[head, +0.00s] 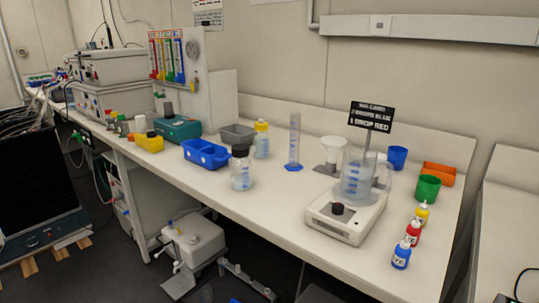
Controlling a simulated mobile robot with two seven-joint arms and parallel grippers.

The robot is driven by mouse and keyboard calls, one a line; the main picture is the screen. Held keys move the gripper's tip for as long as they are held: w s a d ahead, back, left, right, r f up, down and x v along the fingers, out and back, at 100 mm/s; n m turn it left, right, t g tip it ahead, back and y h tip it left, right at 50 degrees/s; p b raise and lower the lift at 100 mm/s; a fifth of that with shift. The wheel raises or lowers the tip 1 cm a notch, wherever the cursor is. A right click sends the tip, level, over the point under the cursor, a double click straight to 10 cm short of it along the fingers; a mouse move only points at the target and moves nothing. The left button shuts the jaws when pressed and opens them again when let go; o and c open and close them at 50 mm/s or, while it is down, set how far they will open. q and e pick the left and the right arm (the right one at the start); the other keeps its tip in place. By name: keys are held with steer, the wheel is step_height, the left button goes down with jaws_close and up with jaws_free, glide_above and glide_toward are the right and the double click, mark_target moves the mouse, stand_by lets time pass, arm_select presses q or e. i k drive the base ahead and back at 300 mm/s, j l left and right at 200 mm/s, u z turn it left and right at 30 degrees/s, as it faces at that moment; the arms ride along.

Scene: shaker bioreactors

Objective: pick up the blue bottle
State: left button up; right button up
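The blue bottle (401,255) is a small dropper bottle with a white label and a pale tip. It stands upright near the front right edge of the white bench (290,205). A red bottle (413,234) of the same kind stands just behind it, and a yellow one (422,214) stands behind the red one. Nothing hides the blue bottle. Neither of my grippers shows in the head view.
A hot-plate stirrer (343,220) with a glass beaker (357,178) stands left of the bottles, with a black sign (370,117) behind. A green cup (428,188), blue cup (397,158) and orange bin (439,174) stand behind. Open bench lies left of the stirrer.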

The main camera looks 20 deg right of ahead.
mark_target(402, 255)
steer(key=k+z, duration=0.1)
steer(key=z, duration=1.5)
